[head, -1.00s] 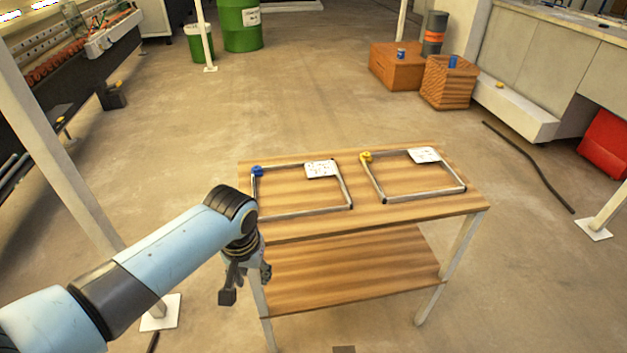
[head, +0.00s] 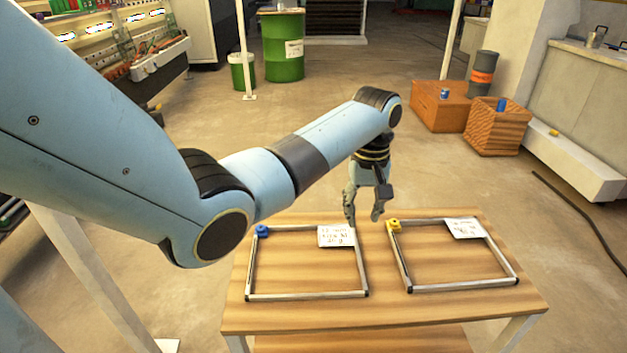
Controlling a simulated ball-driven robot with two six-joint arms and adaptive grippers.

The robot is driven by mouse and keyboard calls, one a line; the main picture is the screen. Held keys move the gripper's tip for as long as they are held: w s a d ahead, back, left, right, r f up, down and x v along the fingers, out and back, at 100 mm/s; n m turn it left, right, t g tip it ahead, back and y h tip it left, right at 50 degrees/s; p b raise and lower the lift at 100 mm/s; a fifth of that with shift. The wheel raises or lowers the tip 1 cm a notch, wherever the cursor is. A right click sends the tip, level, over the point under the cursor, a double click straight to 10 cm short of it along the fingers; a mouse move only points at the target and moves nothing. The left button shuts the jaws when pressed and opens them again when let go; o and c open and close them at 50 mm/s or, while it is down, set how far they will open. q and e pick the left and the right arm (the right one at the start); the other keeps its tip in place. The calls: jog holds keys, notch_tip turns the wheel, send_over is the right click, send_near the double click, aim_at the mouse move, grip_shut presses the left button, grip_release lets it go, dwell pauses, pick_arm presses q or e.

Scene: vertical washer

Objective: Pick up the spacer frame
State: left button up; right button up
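Two rectangular metal spacer frames lie flat on a wooden table (head: 300,318). The left spacer frame (head: 306,295) has a blue corner piece (head: 262,231) and a white label (head: 336,237). The right spacer frame (head: 463,284) has a yellow corner piece (head: 394,225) and a white label (head: 464,228). My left gripper (head: 363,217) points down above the table's far part, between the blue-cornered frame's label and the yellow corner. Its fingers are apart with nothing between them. My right gripper is out of view.
A white post (head: 242,50) stands behind the table, near green drums (head: 283,46). Brown boxes (head: 440,105) stand at the back right. A dark hose (head: 580,212) lies on the floor at the right. The floor behind the table is clear.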

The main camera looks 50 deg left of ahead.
aim_at(358, 251)
pick_arm(q)
jog(key=f, duration=0.4)
jog(key=shift+s+d+b, duration=0.1)
jog(key=shift+s+b, duration=0.25)
jog(key=shift+b, duration=0.05)
jog(key=shift+w+f, duration=0.1)
jog(key=shift+f, duration=0.2)
notch_tip(358, 251, down, 5)
jog(key=shift+d+f+b, duration=0.1)
jog(key=shift+b, duration=0.55)
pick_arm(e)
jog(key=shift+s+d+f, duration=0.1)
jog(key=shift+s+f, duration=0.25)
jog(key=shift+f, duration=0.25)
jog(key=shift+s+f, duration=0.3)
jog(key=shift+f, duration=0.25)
pick_arm(q)
jog(key=shift+c, duration=0.4)
grip_shut()
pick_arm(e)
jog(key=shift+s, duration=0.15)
